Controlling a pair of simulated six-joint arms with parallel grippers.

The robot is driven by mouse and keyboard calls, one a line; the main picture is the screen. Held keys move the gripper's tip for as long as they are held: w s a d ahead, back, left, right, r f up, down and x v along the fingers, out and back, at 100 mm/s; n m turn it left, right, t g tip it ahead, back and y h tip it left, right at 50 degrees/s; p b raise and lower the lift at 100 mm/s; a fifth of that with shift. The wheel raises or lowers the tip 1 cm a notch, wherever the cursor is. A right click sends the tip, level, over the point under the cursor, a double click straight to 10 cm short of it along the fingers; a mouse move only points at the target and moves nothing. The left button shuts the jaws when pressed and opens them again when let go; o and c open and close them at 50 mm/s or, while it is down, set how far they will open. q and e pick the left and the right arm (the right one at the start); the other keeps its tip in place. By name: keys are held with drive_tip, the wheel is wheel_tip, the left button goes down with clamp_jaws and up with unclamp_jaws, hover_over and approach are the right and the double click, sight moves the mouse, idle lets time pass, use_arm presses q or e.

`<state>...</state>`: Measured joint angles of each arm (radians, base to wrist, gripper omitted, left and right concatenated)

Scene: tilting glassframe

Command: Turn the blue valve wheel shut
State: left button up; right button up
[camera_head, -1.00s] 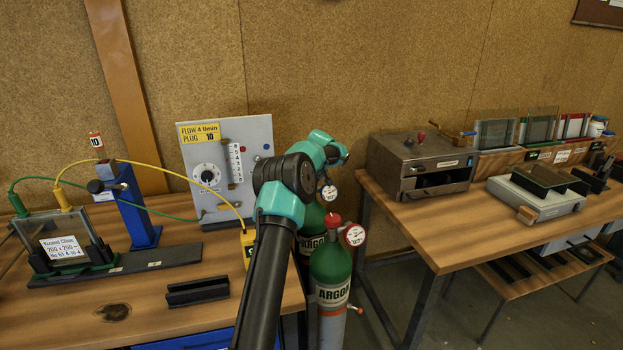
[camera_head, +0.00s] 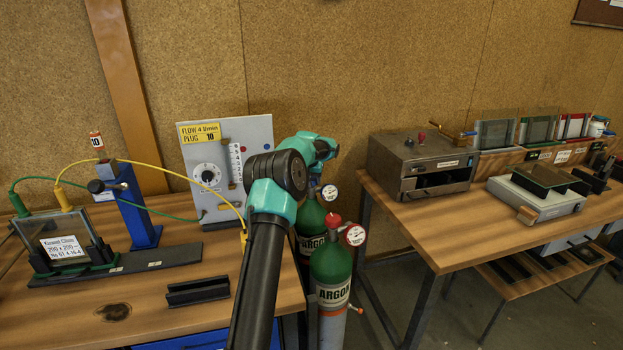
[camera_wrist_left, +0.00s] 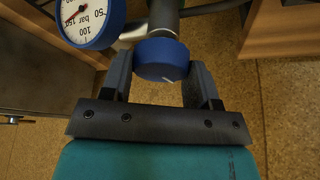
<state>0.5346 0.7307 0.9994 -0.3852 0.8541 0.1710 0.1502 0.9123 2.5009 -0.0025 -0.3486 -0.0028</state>
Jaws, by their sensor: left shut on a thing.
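The blue valve wheel (camera_wrist_left: 162,60) shows in the left wrist view, with a small white mark on its face. My left gripper (camera_wrist_left: 162,75) has one finger on each side of the wheel and is shut on it. A round pressure gauge (camera_wrist_left: 88,20) with a blue rim sits just left of the wheel. In the head view my left arm reaches over to the green argon cylinders, and its own links hide the fingers and the wheel. My right gripper is in neither view.
The front argon cylinder (camera_head: 331,268) carries a gauge (camera_head: 354,235) and a red cap close beside my arm. The flow panel (camera_head: 232,160) stands on the left bench. A metal oven box (camera_head: 420,165) stands on the right bench.

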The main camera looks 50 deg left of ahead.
use_arm(q)
drive_tip(key=shift+m+t+h, duration=0.3)
drive_tip(key=shift+m+h, duration=0.3)
drive_tip(key=shift+m, duration=1)
drive_tip(key=o, duration=0.9)
drive_tip(key=v, duration=1.7)
drive_tip(key=shift+r, duration=0.25)
